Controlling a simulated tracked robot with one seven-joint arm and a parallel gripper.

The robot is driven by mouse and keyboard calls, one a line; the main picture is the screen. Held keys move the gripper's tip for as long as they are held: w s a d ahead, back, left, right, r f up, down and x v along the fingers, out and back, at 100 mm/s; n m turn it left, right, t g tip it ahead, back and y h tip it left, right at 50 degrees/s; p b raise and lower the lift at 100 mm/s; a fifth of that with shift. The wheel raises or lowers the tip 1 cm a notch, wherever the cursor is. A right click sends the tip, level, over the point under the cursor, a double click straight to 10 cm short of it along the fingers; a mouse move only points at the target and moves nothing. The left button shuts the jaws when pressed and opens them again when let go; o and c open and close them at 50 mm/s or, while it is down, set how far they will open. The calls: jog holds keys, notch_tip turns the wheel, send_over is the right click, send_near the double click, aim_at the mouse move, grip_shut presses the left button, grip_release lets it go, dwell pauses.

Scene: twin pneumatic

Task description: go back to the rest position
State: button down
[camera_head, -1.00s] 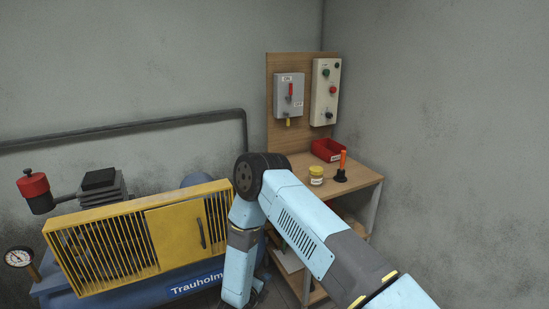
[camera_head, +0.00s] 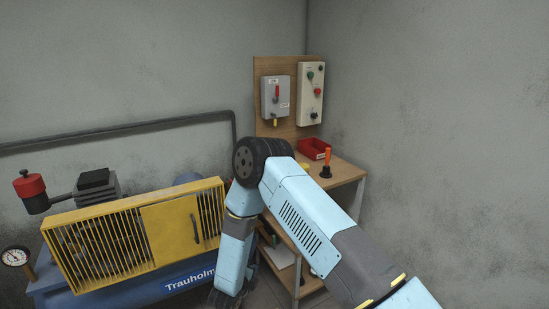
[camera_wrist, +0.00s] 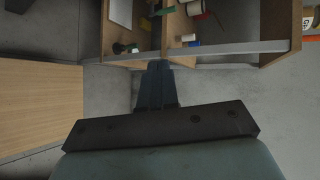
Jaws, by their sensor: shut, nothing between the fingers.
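My gripper (camera_wrist: 157,88) shows in the wrist view as dark fingers, closed together and empty. They point toward a wooden shelf unit (camera_wrist: 222,47), whose front edge lies just beyond the tips; I cannot tell whether they touch. In the head view my pale blue arm bends at a dark joint and its forearm hangs down between the compressor (camera_head: 140,236) and the workbench (camera_head: 340,172). The gripper end is low in that view and not clear.
On the bench stand a red bin (camera_head: 313,148) and an orange-handled tool (camera_head: 327,162); a yellow item is mostly hidden by my arm. A grey switch box (camera_head: 275,97) and a button box (camera_head: 311,93) hang on the backboard. Bare floor (camera_wrist: 225,100) shows right of my gripper.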

jog(key=w+d+r+n+g+y, duration=0.1)
jog(key=w+r+n+y, duration=0.25)
jog(key=r, duration=0.75)
jog(key=w+r+n+y, duration=0.2)
jog(key=w+r, duration=0.3)
jog(key=r, duration=0.5)
jog(key=s+d+r+n+g+y, duration=0.1)
jog(key=s+d+r+n, duration=0.2)
jog(key=r, duration=0.6)
jog(key=s+d+r+n+y, duration=0.1)
jog(key=d+r+n, duration=0.35)
jog(key=r, duration=0.45)
jog(key=s+d+r+n+g, duration=0.1)
jog(key=s+d+r+n, duration=0.2)
jog(key=s+d+r, duration=0.35)
jog(key=s+d+r+n+g+h, duration=0.1)
jog(key=s+d+r+n, duration=0.1)
jog(key=s+d, duration=0.3)
jog(key=s+d+r+n+g+h, duration=0.1)
jog(key=s+d+r+n, duration=0.2)
jog(key=s, duration=1)
jog(key=s+d+r+n+g+h, duration=0.1)
jog(key=s+d+r+n, duration=0.1)
jog(key=s+d, duration=0.6)
jog(key=shift+s+d+r+g, duration=0.2)
jog(key=shift+s+g, duration=0.2)
jog(key=shift+s, duration=0.65)
